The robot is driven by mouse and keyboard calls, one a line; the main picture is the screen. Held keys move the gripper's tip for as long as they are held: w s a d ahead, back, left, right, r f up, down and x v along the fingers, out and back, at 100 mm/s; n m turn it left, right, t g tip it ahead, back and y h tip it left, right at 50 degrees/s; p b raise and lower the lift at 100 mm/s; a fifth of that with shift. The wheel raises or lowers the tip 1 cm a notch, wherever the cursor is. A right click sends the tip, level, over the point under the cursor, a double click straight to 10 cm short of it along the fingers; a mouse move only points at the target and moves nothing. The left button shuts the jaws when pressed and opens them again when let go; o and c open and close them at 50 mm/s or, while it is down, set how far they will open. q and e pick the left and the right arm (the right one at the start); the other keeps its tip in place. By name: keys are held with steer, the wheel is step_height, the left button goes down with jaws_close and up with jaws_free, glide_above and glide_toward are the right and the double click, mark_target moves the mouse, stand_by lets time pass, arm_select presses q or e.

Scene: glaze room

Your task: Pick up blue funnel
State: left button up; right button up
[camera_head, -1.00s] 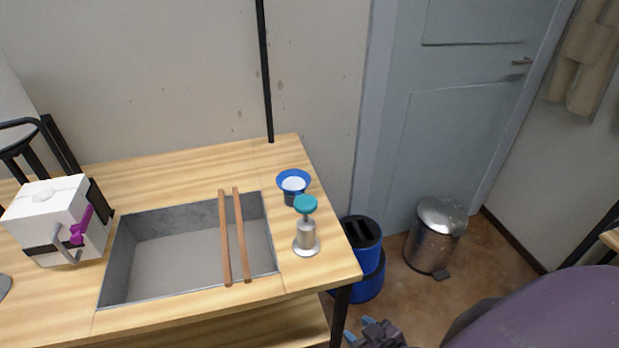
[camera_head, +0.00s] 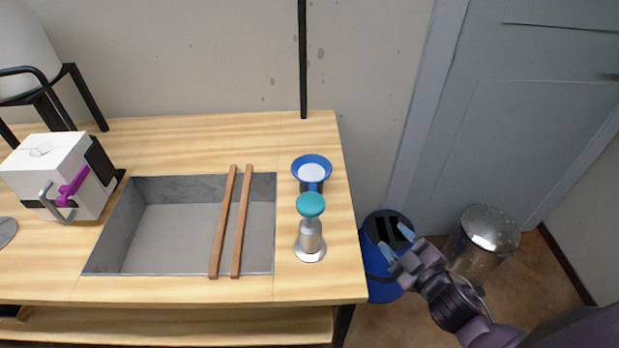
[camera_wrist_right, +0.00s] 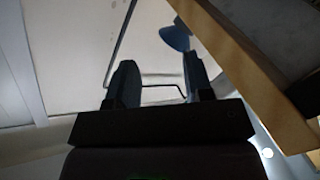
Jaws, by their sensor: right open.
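The blue funnel (camera_head: 312,162) is at the right back of the wooden table, wide mouth up, with something white showing inside. Its lower part is dark and partly hidden behind a teal-topped metal tool. In the right wrist view a blue shape, likely the funnel (camera_wrist_right: 175,36), shows past the fingers near the table edge. My right gripper (camera_head: 396,243) is off the table's right side, in front of the blue bin. My left gripper is not in view.
The teal-topped metal tool (camera_head: 311,232) stands just in front of the funnel. A sunken sink (camera_head: 180,270) with two wooden sticks (camera_head: 241,225) across it lies left. A white box (camera_head: 55,178) stands further left. A blue bin (camera_head: 383,285) and metal bin (camera_head: 490,228) stand on the floor.

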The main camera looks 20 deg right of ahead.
mark_target(315, 186)
steer(key=w+a+r+n+g+y+b, duration=0.1)
steer(key=w+a+n+y, duration=0.1)
steer(key=n, duration=0.4)
steer(key=w+a+r+n+g+y+b, duration=0.1)
steer(key=w+a+r+n+g+y, duration=0.1)
steer(key=w+n+y, duration=0.3)
steer(key=w+a+r+n+g+y+b, duration=0.1)
steer(key=w+a+n+y, duration=0.2)
steer(key=n, duration=0.3)
steer(key=shift+w+a+r+n+y+b, duration=0.25)
steer(key=shift+w+a+n+y+b, duration=0.1)
steer(key=shift+w+a, duration=0.2)
steer(key=shift+x, duration=3.1)
steer(key=shift+s+a, duration=0.1)
jaws_close()
